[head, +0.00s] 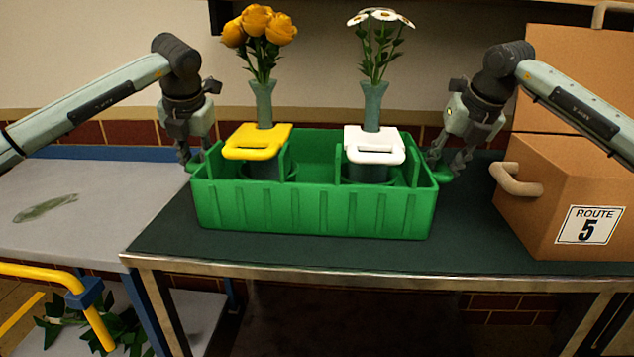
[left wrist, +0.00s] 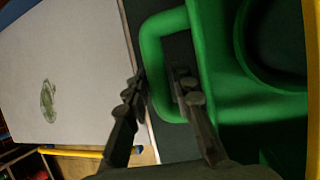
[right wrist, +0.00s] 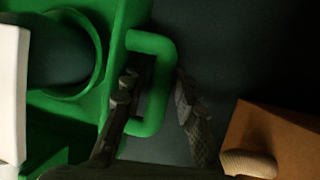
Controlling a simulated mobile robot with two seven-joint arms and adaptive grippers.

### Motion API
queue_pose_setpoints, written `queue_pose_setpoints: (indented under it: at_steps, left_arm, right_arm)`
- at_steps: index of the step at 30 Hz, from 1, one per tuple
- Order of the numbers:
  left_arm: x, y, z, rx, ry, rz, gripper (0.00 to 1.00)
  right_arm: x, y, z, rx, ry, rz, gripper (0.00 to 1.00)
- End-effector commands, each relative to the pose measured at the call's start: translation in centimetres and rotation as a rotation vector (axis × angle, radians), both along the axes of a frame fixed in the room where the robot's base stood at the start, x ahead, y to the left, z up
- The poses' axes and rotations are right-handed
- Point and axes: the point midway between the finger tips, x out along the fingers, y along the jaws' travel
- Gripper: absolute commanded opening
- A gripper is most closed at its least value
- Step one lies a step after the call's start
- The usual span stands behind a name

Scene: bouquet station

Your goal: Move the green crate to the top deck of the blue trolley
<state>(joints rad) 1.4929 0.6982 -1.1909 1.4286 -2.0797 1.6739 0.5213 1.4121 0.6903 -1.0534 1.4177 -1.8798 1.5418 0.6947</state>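The green crate (head: 312,208) stands level on the dark table. It holds two vases, one with orange roses and a yellow collar (head: 257,142), one with white daisies and a white collar (head: 374,145). My left gripper (head: 194,160) is at the crate's left handle (left wrist: 152,62), fingers open on either side of its bar. My right gripper (head: 450,160) is at the right handle (right wrist: 158,88), one finger inside the loop and one outside, also open. The blue trolley's grey top deck (head: 85,205) is left of the table, with a green leaf (head: 45,208) lying on it.
A cardboard box marked ROUTE 5 (head: 570,205) stands right of the crate, its handle near my right gripper. The trolley's yellow push bar (head: 45,272) rises at its front. Leaves lie on its lower deck (head: 190,315). A wall (head: 320,95) stands behind the table.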

Motion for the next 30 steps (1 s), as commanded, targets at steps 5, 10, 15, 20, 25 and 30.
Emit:
queue_pose_setpoints:
  at_steps: [5,10,15,20,25,30]
  left_arm:
    - [0.0,-0.02,0.0,0.0,0.0,0.0,0.1]
    - [-0.01,-0.02,0.02,0.0,0.0,0.0,0.0]
    - [-0.02,-0.03,0.03,0.0,0.0,0.0,0.0]
    - [-0.02,-0.03,0.04,0.0,0.0,0.0,0.0]
    - [0.1,-0.05,0.54,-0.002,-0.009,0.0,0.0]
    - [0.09,-0.04,0.85,-0.002,-0.008,0.0,0.0]
  right_arm:
    - [-0.02,0.02,0.02,0.0,0.0,0.0,0.15]
    - [-0.02,0.01,0.04,0.0,0.0,0.0,0.0]
    - [-0.03,0.01,0.05,0.0,0.0,0.0,0.0]
    - [-0.02,0.01,0.06,0.0,0.0,0.0,0.0]
    - [0.08,0.06,0.62,0.004,-0.009,0.001,0.0]
    - [0.08,0.07,0.91,0.004,-0.008,0.0,0.0]
